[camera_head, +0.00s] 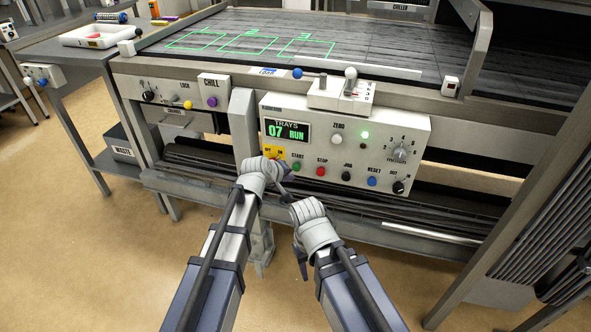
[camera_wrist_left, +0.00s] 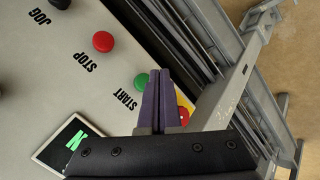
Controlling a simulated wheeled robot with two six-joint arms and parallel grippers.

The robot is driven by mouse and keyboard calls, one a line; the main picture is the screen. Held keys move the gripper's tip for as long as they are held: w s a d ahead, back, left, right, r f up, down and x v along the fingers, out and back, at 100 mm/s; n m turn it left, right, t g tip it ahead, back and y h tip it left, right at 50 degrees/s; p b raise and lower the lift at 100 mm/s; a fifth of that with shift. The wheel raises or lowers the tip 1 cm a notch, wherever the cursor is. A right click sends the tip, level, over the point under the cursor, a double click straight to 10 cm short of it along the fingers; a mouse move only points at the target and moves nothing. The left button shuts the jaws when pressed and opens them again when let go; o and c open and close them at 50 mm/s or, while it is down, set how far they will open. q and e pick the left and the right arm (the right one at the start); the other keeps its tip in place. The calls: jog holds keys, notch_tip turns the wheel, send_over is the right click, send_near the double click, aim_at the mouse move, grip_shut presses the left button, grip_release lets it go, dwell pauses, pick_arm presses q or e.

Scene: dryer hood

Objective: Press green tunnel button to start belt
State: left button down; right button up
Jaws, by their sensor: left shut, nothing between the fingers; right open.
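The green START button (camera_head: 297,167) is at the left end of the button row on the light control panel (camera_head: 330,184). It also shows in the left wrist view (camera_wrist_left: 141,82), partly covered by my fingers. My left gripper (camera_head: 276,168) is shut and empty, just left of the button in the head view. In the left wrist view its fingertips (camera_wrist_left: 160,74) overlap the button's edge; I cannot tell whether they touch it. My right gripper (camera_head: 293,234) is open and empty, lower and in front of the panel.
The red STOP button (camera_head: 320,171) sits beside START, with JOG and RESET further right. A yellow switch plate (camera_head: 274,152) is left of START. The display (camera_head: 287,132) reads "TRAYS 07 RUN" and a green lamp (camera_head: 365,134) is lit. A post (camera_head: 243,122) stands left of the panel.

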pick_arm(q)
jog(key=s, duration=0.1)
jog(key=s+a, duration=0.1)
jog(key=s, duration=0.1)
jog(key=shift+s+a, duration=0.1)
jog(key=shift+s, duration=0.15)
dwell(0.5)
jog(key=s+a+r+m+g+y+p, duration=0.2)
jog(key=s+r+p, duration=0.6)
jog(key=s+p, duration=0.4)
jog(key=s+a+r+m+g+y+p, duration=0.2)
jog(key=s+r+m+g+p, duration=0.4)
jog(key=s+p, duration=0.6)
notch_tip(320, 180, up, 4)
jog(key=shift+s+a+f+m+y, duration=0.25)
jog(key=shift+s+a+m+y, duration=0.2)
jog(key=shift+m+y, duration=0.55)
